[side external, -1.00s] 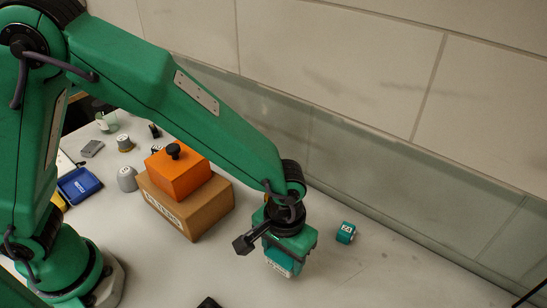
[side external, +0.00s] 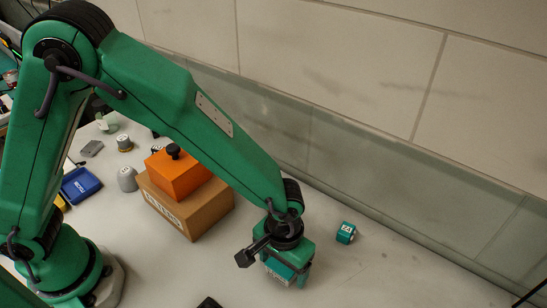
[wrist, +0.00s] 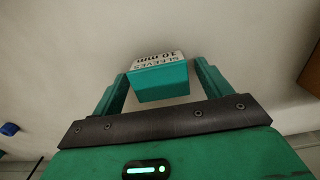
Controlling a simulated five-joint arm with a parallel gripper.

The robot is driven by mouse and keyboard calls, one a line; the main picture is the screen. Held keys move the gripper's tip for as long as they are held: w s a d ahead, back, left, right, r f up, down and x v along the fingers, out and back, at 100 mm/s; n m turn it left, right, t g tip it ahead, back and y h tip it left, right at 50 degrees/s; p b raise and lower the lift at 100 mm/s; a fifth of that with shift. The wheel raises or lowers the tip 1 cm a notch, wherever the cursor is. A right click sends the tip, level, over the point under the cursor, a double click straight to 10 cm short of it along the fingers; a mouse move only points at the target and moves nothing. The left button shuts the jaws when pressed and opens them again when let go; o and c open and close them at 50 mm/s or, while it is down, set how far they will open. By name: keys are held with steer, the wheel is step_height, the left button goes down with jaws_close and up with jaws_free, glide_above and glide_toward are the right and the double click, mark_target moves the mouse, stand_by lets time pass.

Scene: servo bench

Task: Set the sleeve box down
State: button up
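The sleeve box (side external: 279,269) is a small teal block with a white label reading "SLEEVES 10 mm", clear in the wrist view (wrist: 160,82). My gripper (side external: 286,268) points down over the bare grey bench, to the right of the cardboard box. Its two teal fingers (wrist: 163,84) stand on either side of the sleeve box and appear closed on it. The box's underside is hidden, so I cannot tell whether it touches the bench.
A cardboard box (side external: 190,220) marked "FILTERS" carries an orange box (side external: 178,178) with a black knob. A small teal block (side external: 345,233) lies right of my gripper. A blue tray (side external: 80,186) and grey caps (side external: 128,179) stand left.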

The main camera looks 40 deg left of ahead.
steer(key=shift+r, duration=0.15)
step_height(320, 180, up, 12)
stand_by(0.9)
stand_by(0.4)
steer(key=a+r+t+h, duration=0.1)
steer(key=a+r, duration=0.4)
steer(key=a, duration=0.3)
steer(key=a+r+t, duration=0.2)
steer(key=a+r, duration=0.3)
steer(key=a, duration=0.3)
steer(key=s+a+r+t, duration=0.1)
steer(key=s+a, duration=0.2)
steer(key=a, duration=0.3)
steer(key=s+a+r+t+y, duration=0.1)
steer(key=s+a, duration=0.3)
steer(key=a, duration=0.3)
steer(key=shift+s+t, duration=0.25)
steer(key=shift+t, duration=0.05)
